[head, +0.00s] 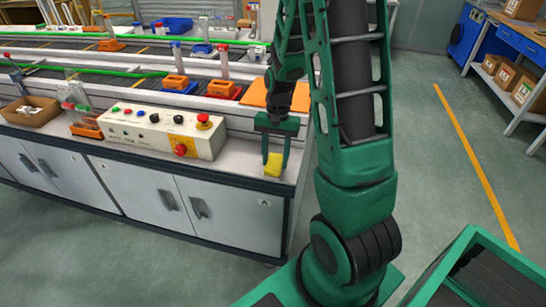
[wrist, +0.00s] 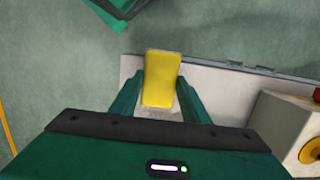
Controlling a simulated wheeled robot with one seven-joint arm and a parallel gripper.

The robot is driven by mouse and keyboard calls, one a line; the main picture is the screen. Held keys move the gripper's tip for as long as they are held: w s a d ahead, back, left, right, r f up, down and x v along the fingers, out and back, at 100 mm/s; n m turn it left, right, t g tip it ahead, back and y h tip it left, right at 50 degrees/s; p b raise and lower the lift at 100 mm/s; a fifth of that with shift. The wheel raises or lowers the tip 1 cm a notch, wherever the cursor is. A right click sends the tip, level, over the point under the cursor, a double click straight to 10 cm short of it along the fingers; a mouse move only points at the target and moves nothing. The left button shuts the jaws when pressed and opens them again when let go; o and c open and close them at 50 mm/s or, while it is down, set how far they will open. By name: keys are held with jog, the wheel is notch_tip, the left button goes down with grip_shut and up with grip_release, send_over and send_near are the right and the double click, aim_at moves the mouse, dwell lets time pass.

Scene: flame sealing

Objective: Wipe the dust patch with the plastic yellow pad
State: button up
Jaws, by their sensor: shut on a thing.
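The yellow pad (head: 273,166) is between the two fingers of my gripper (head: 275,158), at the right end of the white worktop (head: 240,168). In the wrist view the yellow pad (wrist: 162,78) shows its broad face between the fingertips of my gripper (wrist: 161,88), which is shut on it. The pad's far end reaches past the worktop edge in that view. I cannot tell whether the pad touches the worktop (wrist: 222,88) or is just above it. I cannot make out the dust patch clearly in either view; the pad and gripper hide part of the surface.
A control box with buttons (head: 150,131) stands on the worktop left of my gripper; its side also shows in the wrist view (wrist: 287,120). An orange plate (head: 256,94) lies behind. A cardboard tray (head: 30,111) is far left. Open floor (head: 440,150) lies to the right.

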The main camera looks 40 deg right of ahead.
jog(key=shift+f, duration=0.95)
dwell(0.6)
